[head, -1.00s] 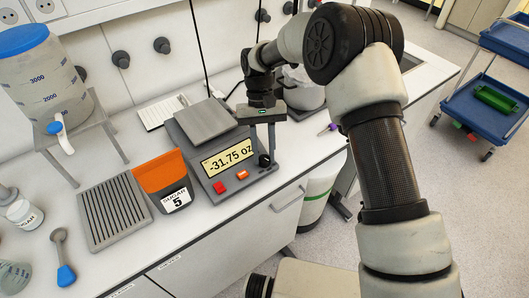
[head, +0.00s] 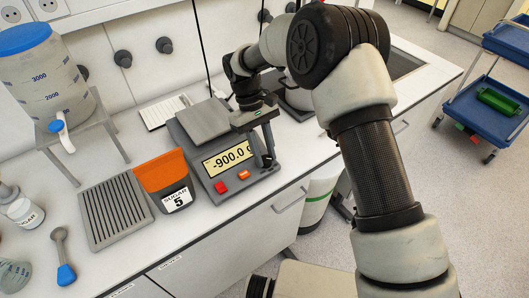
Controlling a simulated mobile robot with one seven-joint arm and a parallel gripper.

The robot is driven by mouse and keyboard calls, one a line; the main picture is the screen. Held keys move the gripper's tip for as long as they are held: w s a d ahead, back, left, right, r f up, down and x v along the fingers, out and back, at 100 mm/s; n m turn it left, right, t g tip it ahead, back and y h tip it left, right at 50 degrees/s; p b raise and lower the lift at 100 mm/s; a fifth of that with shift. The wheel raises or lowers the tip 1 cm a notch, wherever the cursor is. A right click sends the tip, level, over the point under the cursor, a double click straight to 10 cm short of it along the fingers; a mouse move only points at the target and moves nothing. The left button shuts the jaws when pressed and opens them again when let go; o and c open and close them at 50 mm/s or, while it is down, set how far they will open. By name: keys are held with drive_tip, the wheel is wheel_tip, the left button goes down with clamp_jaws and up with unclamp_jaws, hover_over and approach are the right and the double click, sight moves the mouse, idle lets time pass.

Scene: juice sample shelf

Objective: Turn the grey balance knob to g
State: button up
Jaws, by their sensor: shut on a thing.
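The balance (head: 232,165) stands on the white counter with its grey weighing plate (head: 204,121) empty. Its lit display (head: 226,160) reads -900.0 and what looks like a g, partly covered by my gripper. My gripper (head: 264,160) points down at the right end of the balance's front panel. Its fingers are shut on the balance knob, which they mostly hide. The knob's pointer cannot be made out.
A red button (head: 220,187) and an orange button (head: 243,175) sit below the display. An orange sugar container (head: 161,173) and a grey ribbed tray (head: 115,213) stand to the left. A blue-handled scoop (head: 65,272) lies at the front left.

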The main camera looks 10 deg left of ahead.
drive_tip(key=shift+r, duration=0.1)
drive_tip(key=o, duration=0.8)
drive_tip(key=p+v, duration=0.1)
drive_tip(key=v, duration=1.6)
drive_tip(key=shift+w+a+r, duration=0.1)
drive_tip(key=shift+a+r, duration=0.05)
